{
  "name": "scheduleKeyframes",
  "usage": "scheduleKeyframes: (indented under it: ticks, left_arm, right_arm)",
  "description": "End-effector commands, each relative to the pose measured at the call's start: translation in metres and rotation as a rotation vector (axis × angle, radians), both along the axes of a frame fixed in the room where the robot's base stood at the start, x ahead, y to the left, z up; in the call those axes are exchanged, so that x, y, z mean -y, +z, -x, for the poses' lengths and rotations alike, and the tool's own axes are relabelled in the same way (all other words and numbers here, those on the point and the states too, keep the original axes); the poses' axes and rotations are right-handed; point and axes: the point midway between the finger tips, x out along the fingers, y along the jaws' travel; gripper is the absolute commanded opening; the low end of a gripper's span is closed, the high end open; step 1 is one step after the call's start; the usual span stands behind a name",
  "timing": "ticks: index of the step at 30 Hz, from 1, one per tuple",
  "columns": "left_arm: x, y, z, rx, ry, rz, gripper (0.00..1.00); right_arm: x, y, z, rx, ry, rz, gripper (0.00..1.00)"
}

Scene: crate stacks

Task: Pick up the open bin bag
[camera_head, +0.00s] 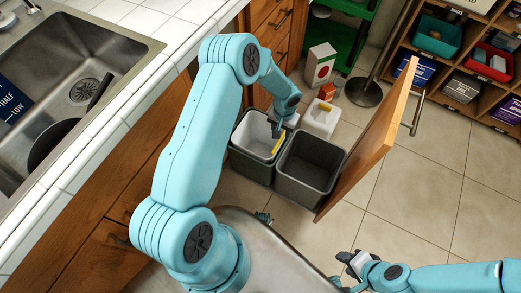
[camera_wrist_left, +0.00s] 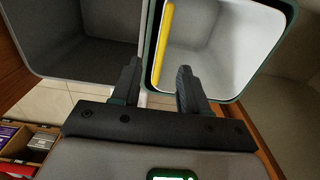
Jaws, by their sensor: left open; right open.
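The open bin bag (camera_head: 252,128) is a white liner with a yellow strip, set inside a dark bin (camera_head: 248,166). In the left wrist view the white bag (camera_wrist_left: 222,45) lines the right-hand bin, with the yellow strip along its left side. My left gripper (camera_head: 278,131) is open at the bag's rim. In the left wrist view its fingers (camera_wrist_left: 157,88) are apart, one on each side of the lined bin's near left corner. Whether they touch the bag I cannot tell. My right gripper (camera_head: 350,263) is open and empty, low over the floor, away from the bins.
An empty grey bin (camera_head: 311,163) stands right beside the lined one. An open wooden cabinet door (camera_head: 372,140) rises to its right. A white jug (camera_head: 321,118) and a box (camera_head: 320,64) stand behind. The counter (camera_head: 135,60) is at left; tiled floor is free at right.

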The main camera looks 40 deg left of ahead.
Motion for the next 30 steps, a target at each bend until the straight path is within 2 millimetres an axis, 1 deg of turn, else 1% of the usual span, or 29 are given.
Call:
scheduleKeyframes:
  ticks: [1,5,7,12,15,18,23,24,26,27,28,30]
  left_arm:
    - [0.0,-0.007,0.0,-0.001,0.0,0.0,0.44]
    - [0.0,-0.015,0.0,-0.001,-0.002,0.0,0.44]
    - [0.0,-0.023,0.002,-0.002,-0.003,0.0,0.44]
    - [-0.001,-0.052,0.005,-0.002,-0.003,0.0,0.44]
    - [-0.002,-0.063,0.004,0.0,-0.004,0.0,0.44]
    - [-0.002,-0.066,0.004,0.001,-0.004,0.0,0.44]
    - [-0.002,-0.065,0.004,0.001,-0.004,0.0,0.44]
    - [-0.002,-0.065,0.004,0.001,-0.004,0.0,0.38]
    - [-0.002,-0.065,0.004,0.001,-0.004,0.0,0.18]
    - [-0.002,-0.065,0.004,0.001,-0.004,0.0,0.05]
    - [-0.002,-0.065,0.004,0.001,-0.004,0.0,0.0]
    - [-0.002,-0.065,0.004,0.001,-0.004,0.0,0.0]
  right_arm:
    - [0.0,-0.002,0.0,0.0,0.0,0.0,0.43]
    - [0.0,-0.002,0.0,0.0,0.0,0.0,0.43]
    - [0.0,-0.004,0.0,0.0,0.0,0.0,0.43]
    - [0.0,-0.008,0.0,0.0,0.0,0.0,0.43]
    - [0.0,-0.009,0.0,0.0,0.0,0.0,0.43]
    - [0.0,-0.009,0.0,0.0,0.0,0.0,0.43]
    - [0.0,-0.009,0.0,0.0,0.0,0.0,0.43]
    - [0.0,-0.009,0.0,0.0,0.0,0.0,0.43]
    - [0.0,-0.009,0.0,0.0,0.0,0.0,0.43]
    - [0.0,-0.009,0.0,0.0,0.0,0.0,0.43]
    - [0.0,-0.009,0.0,0.0,0.0,0.0,0.43]
    - [0.0,-0.009,0.0,0.0,0.0,0.0,0.43]
